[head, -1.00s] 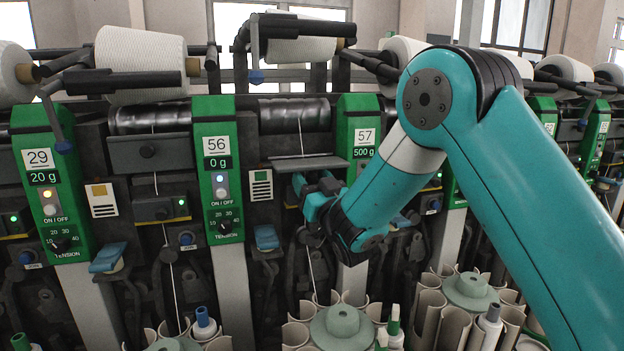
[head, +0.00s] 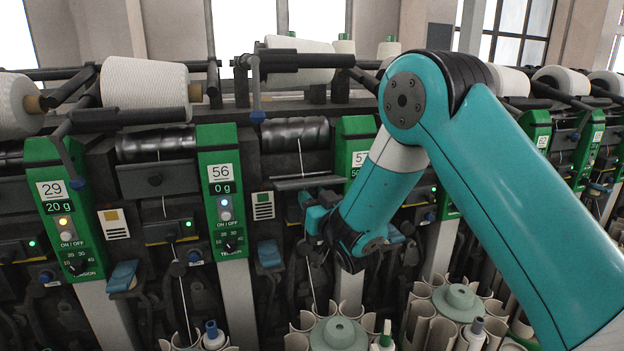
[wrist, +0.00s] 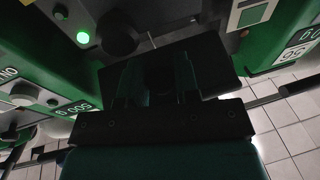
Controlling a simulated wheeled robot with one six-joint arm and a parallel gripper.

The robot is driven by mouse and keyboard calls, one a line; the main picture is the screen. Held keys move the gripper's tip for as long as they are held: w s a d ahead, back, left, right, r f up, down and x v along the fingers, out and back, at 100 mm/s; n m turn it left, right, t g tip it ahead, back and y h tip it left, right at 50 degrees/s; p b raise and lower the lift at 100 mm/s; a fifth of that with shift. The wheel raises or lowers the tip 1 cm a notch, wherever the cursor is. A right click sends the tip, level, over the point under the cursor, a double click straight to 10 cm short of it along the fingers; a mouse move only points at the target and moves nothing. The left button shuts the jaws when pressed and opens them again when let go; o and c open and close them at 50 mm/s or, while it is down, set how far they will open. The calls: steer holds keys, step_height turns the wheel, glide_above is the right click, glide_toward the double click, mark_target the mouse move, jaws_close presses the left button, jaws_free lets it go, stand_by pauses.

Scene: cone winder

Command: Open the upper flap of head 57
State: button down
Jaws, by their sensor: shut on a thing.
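The upper flap of head 57 is a dark grey plate (head: 307,182) left of the green panel marked 57 (head: 354,160), whose number is partly covered by my arm. It stands tilted out from the machine, almost edge-on in the head view. My gripper (head: 318,203) is just below and in front of it. In the wrist view the flap (wrist: 215,68) is a dark plate across the fingers, and my gripper (wrist: 158,82) is shut on it. The exact contact at the fingertips is too dark to see.
The panel of head 56 (head: 222,190) stands to the left, beside its upright flap (head: 155,178). A yarn package (head: 298,62) and a black drum (head: 295,135) are above the flap. Bobbin tubes round a green hub (head: 338,334) stand below. A green light (wrist: 83,37) shows in the wrist view.

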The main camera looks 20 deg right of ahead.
steer(key=shift+r+g+p, duration=0.5)
steer(key=shift+r+p, duration=0.35)
steer(key=shift+p, duration=2.8)
steer(key=shift+s+f+g+p, duration=0.15)
steer(key=shift+g+p, duration=0.15)
steer(key=shift+p, duration=0.3)
steer(key=shift+f, duration=0.15)
steer(key=c, duration=0.8)
jaws_free()
steer(key=shift+c, duration=0.2)
steer(key=shift+f, duration=0.1)
